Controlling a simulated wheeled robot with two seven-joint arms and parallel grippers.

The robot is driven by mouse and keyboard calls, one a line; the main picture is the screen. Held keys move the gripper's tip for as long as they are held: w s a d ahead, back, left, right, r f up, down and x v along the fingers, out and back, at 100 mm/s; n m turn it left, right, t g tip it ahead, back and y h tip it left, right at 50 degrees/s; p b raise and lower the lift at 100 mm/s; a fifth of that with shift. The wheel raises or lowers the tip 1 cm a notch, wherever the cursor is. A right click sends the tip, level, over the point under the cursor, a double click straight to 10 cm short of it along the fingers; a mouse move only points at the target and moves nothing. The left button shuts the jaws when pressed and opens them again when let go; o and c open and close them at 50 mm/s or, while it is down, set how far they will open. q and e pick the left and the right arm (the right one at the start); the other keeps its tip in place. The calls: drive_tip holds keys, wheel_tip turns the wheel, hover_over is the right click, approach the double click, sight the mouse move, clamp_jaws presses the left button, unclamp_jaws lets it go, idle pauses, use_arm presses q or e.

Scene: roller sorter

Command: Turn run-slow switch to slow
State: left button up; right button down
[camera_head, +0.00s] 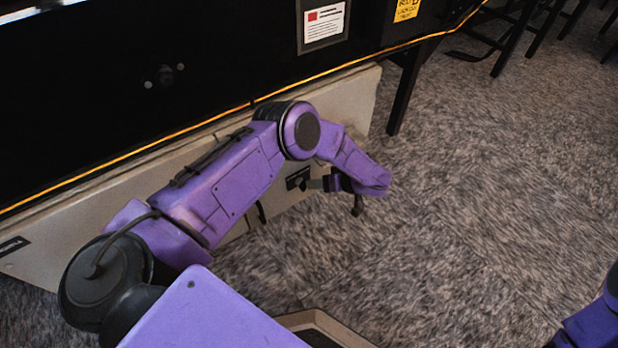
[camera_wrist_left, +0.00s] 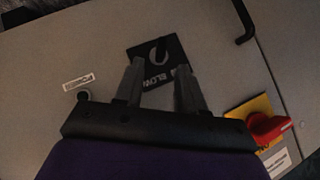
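The run-slow switch sits on a black plate (camera_wrist_left: 174,47) on the beige panel, with a pale ring mark and partly covered white lettering. Its dark knob (camera_wrist_left: 160,50) is hard to make out against the plate, so its setting is unclear. My left gripper (camera_wrist_left: 160,67) is open, with its two grey fingers in front of the plate's lower part. Whether they touch the knob cannot be told. In the head view my left gripper (camera_head: 316,184) is close to the panel beside the black plate (camera_head: 297,178), partly hidden by my purple wrist. My right gripper is out of frame.
In the wrist view a red rotary switch (camera_wrist_left: 268,127) on a yellow plate is right of my gripper. A black handle (camera_wrist_left: 243,22) is at top right. Carpet (camera_head: 480,200) beside the panel (camera_head: 350,100) is clear.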

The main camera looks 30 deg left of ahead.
use_arm(q)
drive_tip(key=v, duration=0.4)
drive_tip(key=shift+d+r+p, duration=0.25)
drive_tip(key=shift+d+p, duration=0.05)
drive_tip(key=shift+p, duration=0.1)
drive_tip(key=shift+a, duration=0.1)
drive_tip(key=s+a+f+m+t+h, duration=0.1)
drive_tip(key=s+a+f+h, duration=0.1)
drive_tip(key=s, duration=0.9)
drive_tip(key=s+a+f+m+t+h, duration=0.2)
drive_tip(key=s+f+h, duration=0.1)
drive_tip(key=s, duration=0.8)
drive_tip(key=s+a+f+m+t+h, duration=0.1)
drive_tip(key=s+a+f+h, duration=0.1)
drive_tip(key=s, duration=0.9)
wheel_tip(320, 180, up, 35)
drive_tip(key=p, duration=3.4)
drive_tip(key=shift+w+f+p, duration=0.2)
drive_tip(key=shift+w+p, duration=0.15)
drive_tip(key=shift+w, duration=0.15)
